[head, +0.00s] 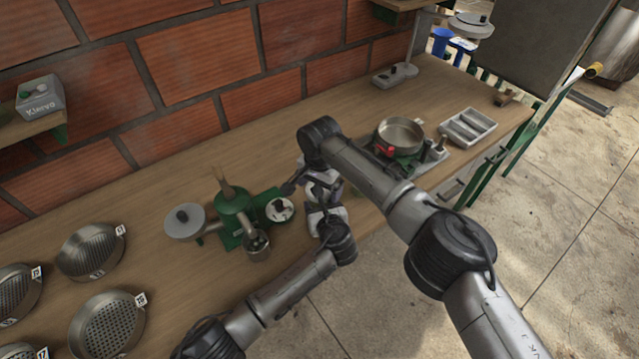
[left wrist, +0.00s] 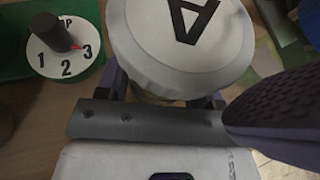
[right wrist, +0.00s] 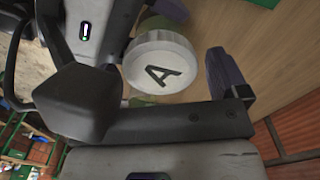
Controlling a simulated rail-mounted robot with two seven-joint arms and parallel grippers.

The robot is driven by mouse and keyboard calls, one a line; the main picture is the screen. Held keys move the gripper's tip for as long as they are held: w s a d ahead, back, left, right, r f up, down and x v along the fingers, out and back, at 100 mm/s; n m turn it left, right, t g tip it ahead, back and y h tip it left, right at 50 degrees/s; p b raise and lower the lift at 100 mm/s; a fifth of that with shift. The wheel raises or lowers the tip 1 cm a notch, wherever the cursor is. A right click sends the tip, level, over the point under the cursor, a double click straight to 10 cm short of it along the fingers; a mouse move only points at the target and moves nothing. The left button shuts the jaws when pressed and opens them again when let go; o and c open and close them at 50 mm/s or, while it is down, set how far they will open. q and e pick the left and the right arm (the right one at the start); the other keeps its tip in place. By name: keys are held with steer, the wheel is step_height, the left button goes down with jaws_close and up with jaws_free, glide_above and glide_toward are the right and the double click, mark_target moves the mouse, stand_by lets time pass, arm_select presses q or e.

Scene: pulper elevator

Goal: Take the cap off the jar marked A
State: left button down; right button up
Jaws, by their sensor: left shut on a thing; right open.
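The white round cap (left wrist: 185,45) bears a black letter A and sits on the jar, whose body is mostly hidden beneath it. The cap also shows in the right wrist view (right wrist: 162,62). My left gripper (left wrist: 165,88) is shut on the jar below the cap, with its fingertips largely hidden. My right gripper (right wrist: 155,80) is open; one purple-grey finger stands to the right of the cap with a visible gap, and the other side is dark and close in front. In the head view both hands crowd together, hiding most of the jar.
A green pulper machine (head: 233,203) with a numbered dial (head: 280,209) stands just left of the hands. A metal pan (head: 400,135) and a grey tray (head: 467,128) lie to the right. Several round sieves (head: 90,250) lie at the left. The bench behind the hands is clear.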

steer(key=shift+c, duration=0.4)
steer(key=c, duration=0.9)
steer(key=n, duration=0.4)
steer(key=shift+n, duration=0.4)
steer(key=n, duration=0.5)
steer(key=o, duration=1)
steer(key=shift+o, duration=0.2)
steer(key=shift+r, duration=0.1)
